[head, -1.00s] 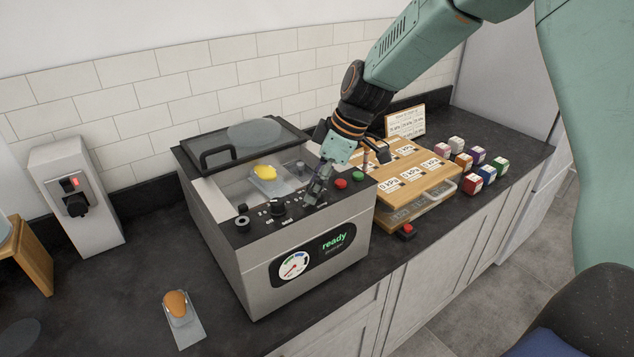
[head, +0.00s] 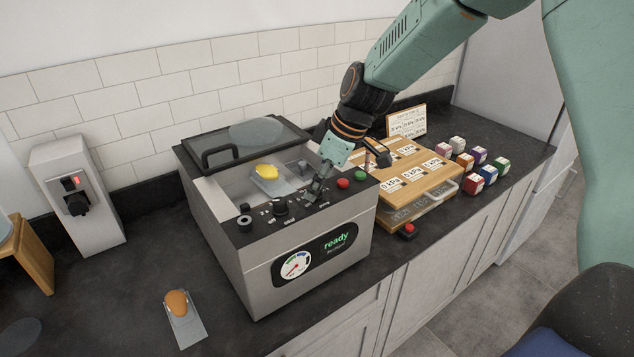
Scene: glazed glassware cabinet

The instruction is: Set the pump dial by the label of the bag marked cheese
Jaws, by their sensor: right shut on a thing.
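The steel vacuum machine (head: 310,265) stands on the dark counter with its lid open. Its top panel carries a black dial (head: 280,208) with small marks, another black knob (head: 244,223), a red button (head: 344,183) and a green button (head: 360,174). A bag with a yellow piece (head: 266,172) lies in the chamber. A bag with an orange piece (head: 177,302) lies on the counter in front. I cannot read a label on either. My right gripper (head: 314,193) is shut at the panel, right of the black dial; what it holds is hidden by its fingers. My left gripper is out of view.
A wooden board with kPa cards (head: 440,178) stands right of the machine, with a chart (head: 406,121) behind it. Several coloured blocks (head: 474,165) stand farther right. A red button box (head: 407,231) is in front. A grey wall unit (head: 75,200) stands left.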

